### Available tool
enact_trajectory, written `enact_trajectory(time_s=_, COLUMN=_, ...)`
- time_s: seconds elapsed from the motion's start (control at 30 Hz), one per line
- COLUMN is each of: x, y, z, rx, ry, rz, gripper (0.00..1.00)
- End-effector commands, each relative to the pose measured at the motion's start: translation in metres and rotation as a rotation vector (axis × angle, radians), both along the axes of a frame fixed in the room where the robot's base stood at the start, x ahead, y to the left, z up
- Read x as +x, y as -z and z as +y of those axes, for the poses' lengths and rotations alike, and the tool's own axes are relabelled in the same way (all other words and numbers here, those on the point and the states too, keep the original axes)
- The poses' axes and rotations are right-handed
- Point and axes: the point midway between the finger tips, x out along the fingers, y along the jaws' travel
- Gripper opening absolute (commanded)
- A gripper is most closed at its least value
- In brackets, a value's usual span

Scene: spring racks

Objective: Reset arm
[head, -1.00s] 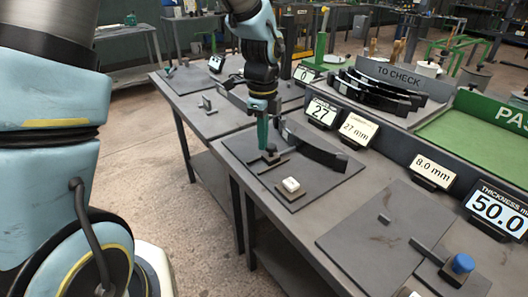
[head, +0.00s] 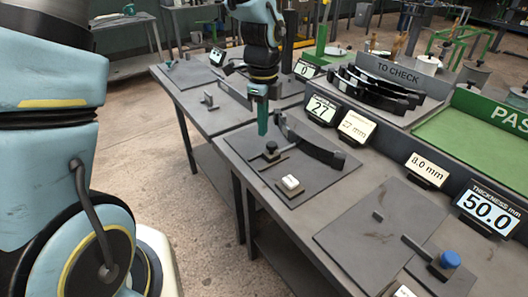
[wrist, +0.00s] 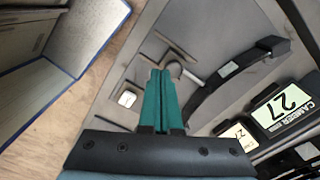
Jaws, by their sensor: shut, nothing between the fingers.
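My gripper (head: 263,121) hangs from my arm above the dark square plate of the measuring station in the head view. Its green fingers are together and hold nothing. In the wrist view the closed green fingers (wrist: 160,77) point toward the plate. A black curved spring leaf (head: 312,144) lies on the plate to the right of my fingers; it also shows in the wrist view (wrist: 215,87). A small dark knob (head: 271,148) stands on the plate below my fingertips, apart from them. A white button block (head: 291,184) sits at the plate's front.
A display reading 27 (head: 321,109) stands behind the plate. Several leaves lie in the TO CHECK rack (head: 410,79), beside the green PASS tray (head: 470,137). A blue knob (head: 450,259) stands at the front right. Open floor (head: 165,150) lies left of the table.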

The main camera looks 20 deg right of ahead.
Motion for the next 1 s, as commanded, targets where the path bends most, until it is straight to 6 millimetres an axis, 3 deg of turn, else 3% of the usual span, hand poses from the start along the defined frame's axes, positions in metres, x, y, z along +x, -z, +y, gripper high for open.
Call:
enact_trajectory(time_s=0.23, x=0.002, y=-0.001, z=0.003, rx=0.0, ry=-0.018, rz=-0.001, gripper=0.0)
enact_trajectory(time_s=0.33, x=0.011, y=-0.005, z=0.023, rx=-0.003, ry=-0.147, rz=-0.008, gripper=0.0)
enact_trajectory(time_s=0.47, x=0.03, y=-0.017, z=0.083, rx=-0.02, ry=-0.546, rz=-0.027, gripper=0.0)
enact_trajectory(time_s=0.53, x=0.037, y=-0.024, z=0.126, rx=-0.034, ry=-0.838, rz=-0.038, gripper=0.0)
enact_trajectory(time_s=0.7, x=0.033, y=-0.036, z=0.222, rx=-0.087, ry=-1.55, rz=-0.055, gripper=0.0)
enact_trajectory(time_s=0.83, x=0.018, y=-0.041, z=0.271, rx=-0.127, ry=-1.973, rz=-0.056, gripper=0.0)
enact_trajectory(time_s=1.0, x=0.005, y=-0.042, z=0.302, rx=-0.163, ry=-2.271, rz=-0.05, gripper=0.0)
